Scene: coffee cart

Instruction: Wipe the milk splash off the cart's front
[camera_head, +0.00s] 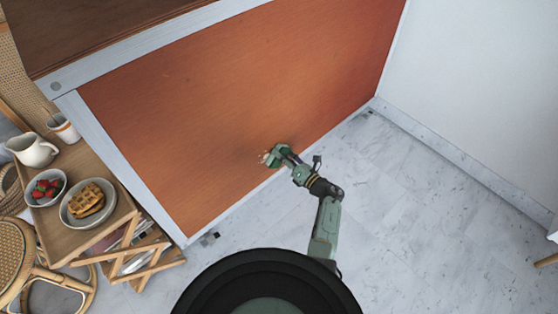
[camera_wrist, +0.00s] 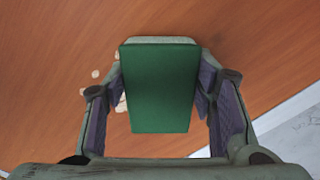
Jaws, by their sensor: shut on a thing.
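The cart's front (camera_head: 220,110) is a reddish-brown wood panel with a pale frame. My gripper (camera_head: 282,155) is at the lower part of this panel. It is shut on a green sponge (camera_wrist: 160,88), which has a paler layer along its far edge in the wrist view. The milk splash (camera_head: 264,157) shows as small pale spots just left of the sponge. In the wrist view, pale spots of the splash (camera_wrist: 96,74) lie left of the sponge, and some are partly hidden behind the sponge and left finger. I cannot tell whether the sponge touches the panel.
A wooden side table (camera_head: 115,205) stands at the left with a white pitcher (camera_head: 33,150), a bowl of strawberries (camera_head: 45,187) and a plate of waffles (camera_head: 87,203). A rattan chair (camera_head: 15,255) is beside it. The pale floor (camera_head: 420,210) to the right is clear up to the white wall.

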